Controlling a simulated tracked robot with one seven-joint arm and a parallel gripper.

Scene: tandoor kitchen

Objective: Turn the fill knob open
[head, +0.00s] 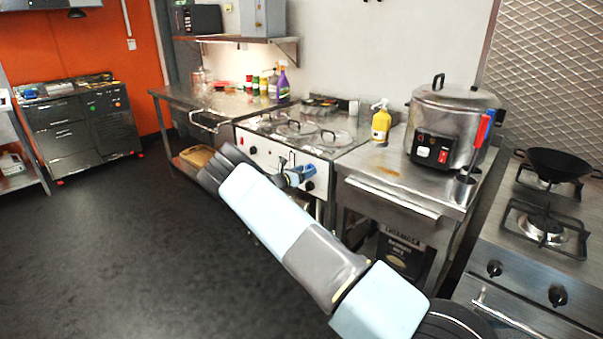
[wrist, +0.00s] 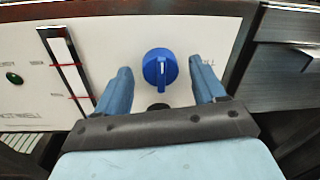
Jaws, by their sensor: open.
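The fill knob, a round blue knob (wrist: 160,68) with a raised grip bar, sits on a white front panel (wrist: 215,38) in the wrist view. Its bar stands about upright, with a pale mark on it. My gripper (wrist: 164,88) is open, with one blue finger to the left of the knob and one to the right. Both fingers are apart from the knob. In the head view my gripper (head: 299,176) is at the front panel of the steel cooker unit (head: 262,150), and my arm hides part of it. A dark round part (wrist: 158,106) below the knob is partly hidden.
A level gauge (wrist: 66,68) with red marks and a green lamp (wrist: 14,78) are left of the knob. In the head view a steel counter (head: 385,172) with a large pot (head: 447,110) stands right. A gas stove (head: 520,255) is further right. The floor (head: 120,240) at left is clear.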

